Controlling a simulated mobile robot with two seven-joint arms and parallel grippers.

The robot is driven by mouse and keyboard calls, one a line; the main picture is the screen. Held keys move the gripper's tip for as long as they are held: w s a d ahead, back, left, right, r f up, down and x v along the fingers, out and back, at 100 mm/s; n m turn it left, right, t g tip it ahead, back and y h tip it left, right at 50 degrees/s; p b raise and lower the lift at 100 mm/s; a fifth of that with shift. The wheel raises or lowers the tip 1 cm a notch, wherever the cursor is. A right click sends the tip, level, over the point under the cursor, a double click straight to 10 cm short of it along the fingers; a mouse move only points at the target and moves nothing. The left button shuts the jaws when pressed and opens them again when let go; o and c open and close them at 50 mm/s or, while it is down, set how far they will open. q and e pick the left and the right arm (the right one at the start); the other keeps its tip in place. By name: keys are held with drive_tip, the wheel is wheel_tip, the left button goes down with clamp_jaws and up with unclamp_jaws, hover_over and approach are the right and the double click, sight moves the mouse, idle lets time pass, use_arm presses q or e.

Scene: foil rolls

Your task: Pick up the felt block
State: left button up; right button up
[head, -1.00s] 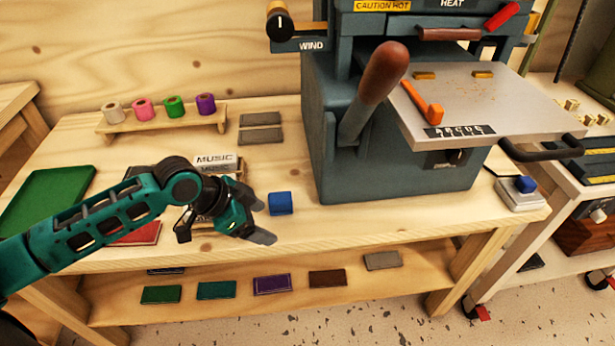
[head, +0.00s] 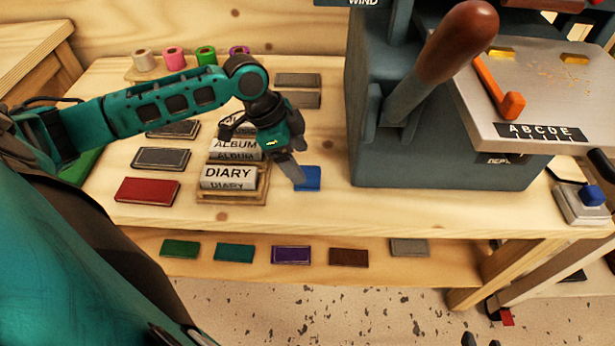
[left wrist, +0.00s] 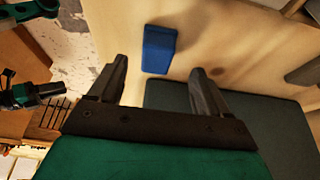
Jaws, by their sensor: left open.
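The blue felt block (head: 308,178) sits on the wooden bench top, right of the DIARY block and left of the press. My left gripper (head: 290,168) is over the bench beside the felt block, pointing down; one finger overlaps the block's left edge in the head view. In the left wrist view the two fingers (left wrist: 158,70) are apart with nothing between them, and the felt block (left wrist: 159,49) lies beyond the tips, roughly centred. Dark tips at the bottom edge of the head view look like my right gripper (head: 481,340); most of it is cut off.
The press (head: 430,140) stands close on the right, its brown-knobbed lever (head: 455,45) leaning over the bench. The lettered blocks (head: 229,178) stand in a wooden rack at left. A red pad (head: 147,191) and grey pads lie further left.

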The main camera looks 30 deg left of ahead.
sight(306, 172)
use_arm(q)
drive_tip(key=x, duration=0.2)
drive_tip(key=b+x, duration=0.1)
drive_tip(key=x, duration=0.1)
drive_tip(key=shift+s+d+f, duration=0.1)
drive_tip(key=shift+d+f, duration=0.15)
drive_tip(key=shift+d, duration=0.05)
drive_tip(key=shift+f, duration=0.2)
drive_tip(key=c, duration=1.1)
use_arm(e)
drive_tip(key=shift+w+f, duration=0.2)
drive_tip(key=shift+f, duration=0.2)
use_arm(q)
drive_tip(key=shift+r, duration=0.1)
drive_tip(key=shift+c, duration=0.2)
wheel_tip(306, 172, up, 20)
drive_tip(key=p, duration=0.4)
use_arm(e)
drive_tip(key=r, duration=0.1)
drive_tip(key=d+r, duration=0.1)
drive_tip(key=shift+s+r+h, duration=0.3)
drive_tip(key=shift+s, duration=0.05)
